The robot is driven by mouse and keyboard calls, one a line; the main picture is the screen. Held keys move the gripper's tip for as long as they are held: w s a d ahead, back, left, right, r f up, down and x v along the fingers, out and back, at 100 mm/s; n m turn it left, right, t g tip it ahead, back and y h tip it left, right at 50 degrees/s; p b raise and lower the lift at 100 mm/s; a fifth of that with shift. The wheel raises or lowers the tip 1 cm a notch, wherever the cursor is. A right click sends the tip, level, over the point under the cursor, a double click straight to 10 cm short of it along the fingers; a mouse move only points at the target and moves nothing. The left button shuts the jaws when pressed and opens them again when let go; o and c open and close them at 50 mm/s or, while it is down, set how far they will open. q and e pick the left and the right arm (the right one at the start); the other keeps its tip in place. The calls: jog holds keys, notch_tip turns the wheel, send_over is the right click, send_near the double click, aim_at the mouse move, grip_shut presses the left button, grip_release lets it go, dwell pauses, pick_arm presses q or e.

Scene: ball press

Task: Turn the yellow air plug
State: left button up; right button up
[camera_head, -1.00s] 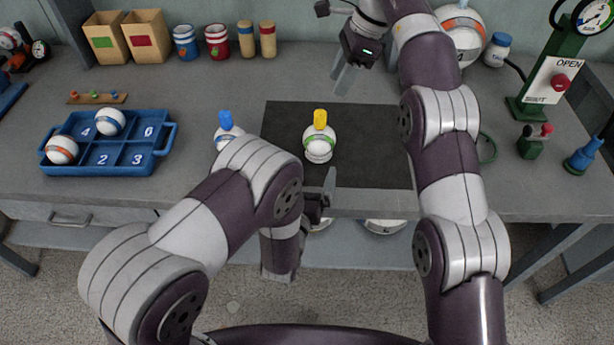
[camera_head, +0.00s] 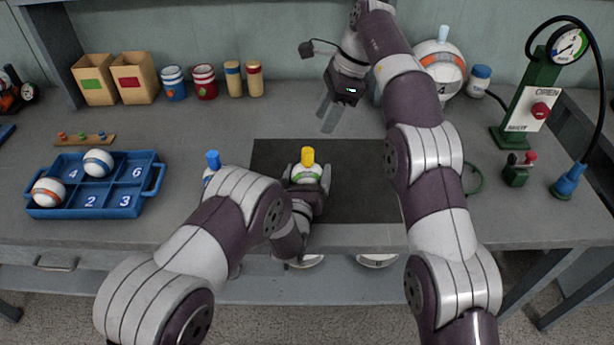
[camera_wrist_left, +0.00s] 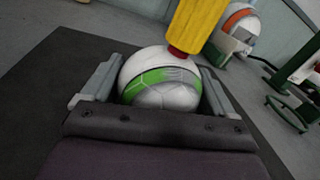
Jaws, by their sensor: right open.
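The yellow air plug (camera_head: 307,157) stands upright on top of a white ball with a green band (camera_head: 306,174), which rests on the dark mat (camera_head: 365,180). In the left wrist view the plug (camera_wrist_left: 198,22) rises from the far side of the ball (camera_wrist_left: 160,90). My left gripper (camera_head: 308,181) is low around this ball, one finger on each side; its jaws look open, and contact is unclear. My right gripper (camera_head: 328,113) is open and empty above the back edge of the mat.
A ball with a blue plug (camera_head: 212,160) is partly hidden behind my left arm. A blue numbered tray (camera_head: 150,182) with two balls is at the left. A large ball (camera_head: 440,75) stands behind my right arm. A green gauge stand (camera_head: 520,105) is at the right.

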pick_arm(q)
jog(key=c, duration=0.4)
pick_arm(e)
jog(key=shift+o, duration=0.9)
jog(key=m+t+y, duration=0.4)
jog(key=t+y, duration=0.1)
jog(key=y, duration=0.8)
send_near(308, 150)
jog(key=shift+m, duration=0.3)
jog(key=x, duration=1)
jog(key=shift+f, duration=0.3)
jog(key=shift+t, duration=0.3)
jog(key=c, duration=0.9)
